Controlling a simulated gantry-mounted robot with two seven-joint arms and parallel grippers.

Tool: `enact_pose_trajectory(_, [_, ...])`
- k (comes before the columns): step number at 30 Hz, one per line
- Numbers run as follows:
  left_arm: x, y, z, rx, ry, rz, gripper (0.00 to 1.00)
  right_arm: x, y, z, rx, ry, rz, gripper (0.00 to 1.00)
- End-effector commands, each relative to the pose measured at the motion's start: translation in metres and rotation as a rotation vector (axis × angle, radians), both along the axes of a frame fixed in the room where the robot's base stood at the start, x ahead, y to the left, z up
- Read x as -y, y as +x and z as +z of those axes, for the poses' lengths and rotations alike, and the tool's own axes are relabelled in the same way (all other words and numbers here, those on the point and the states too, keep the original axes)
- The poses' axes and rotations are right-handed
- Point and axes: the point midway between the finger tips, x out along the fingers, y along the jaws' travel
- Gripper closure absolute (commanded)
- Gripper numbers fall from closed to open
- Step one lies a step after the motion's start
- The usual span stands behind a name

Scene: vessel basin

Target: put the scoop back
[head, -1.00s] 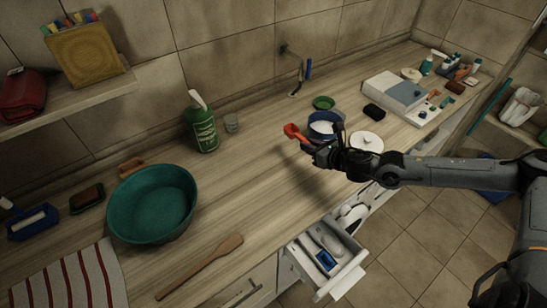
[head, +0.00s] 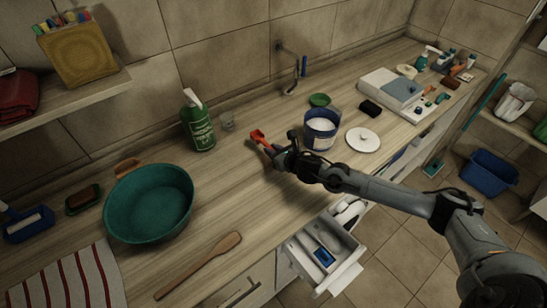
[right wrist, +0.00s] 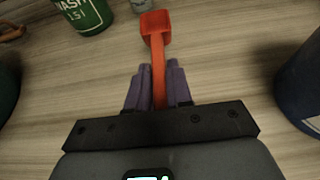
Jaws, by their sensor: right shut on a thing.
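The orange-red scoop (right wrist: 157,40) is held by its handle in my right gripper (right wrist: 158,85). In the head view the scoop (head: 258,136) shows just past the fingers of my right gripper (head: 274,150), over the counter. I cannot tell whether it touches the wood. A blue canister (head: 321,130) stands open to the right of the gripper, with white contents showing inside. Its round white lid (head: 363,139) lies on the counter to its right. The canister's side (right wrist: 304,85) shows at the right edge of the right wrist view. My left gripper is not in view.
A green bottle (head: 198,122) and a glass (head: 227,121) stand behind the scoop. A teal basin (head: 150,203) and a wooden spatula (head: 200,265) are at left. An open drawer (head: 325,255) juts out below the front edge. A small green dish (head: 319,100) sits behind the canister.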

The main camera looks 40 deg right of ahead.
Motion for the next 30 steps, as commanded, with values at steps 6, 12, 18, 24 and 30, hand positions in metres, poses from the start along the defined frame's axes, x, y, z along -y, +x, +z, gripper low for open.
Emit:
enact_pose_trajectory(6, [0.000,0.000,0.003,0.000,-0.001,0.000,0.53,0.000,-0.001,-0.026,-0.003,0.003,-0.003,1.00])
enact_pose_trajectory(12, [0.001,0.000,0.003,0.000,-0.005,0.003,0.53,0.000,-0.001,-0.037,-0.001,0.001,-0.001,1.00])
enact_pose_trajectory(18, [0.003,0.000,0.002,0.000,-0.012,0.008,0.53,0.001,-0.001,-0.038,-0.001,0.001,-0.001,1.00])
enact_pose_trajectory(24, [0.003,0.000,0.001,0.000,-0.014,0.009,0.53,0.001,-0.001,-0.039,-0.001,0.001,-0.001,0.66])
enact_pose_trajectory(30, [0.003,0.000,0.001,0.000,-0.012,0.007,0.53,0.001,-0.001,-0.039,-0.001,0.001,-0.001,0.54])
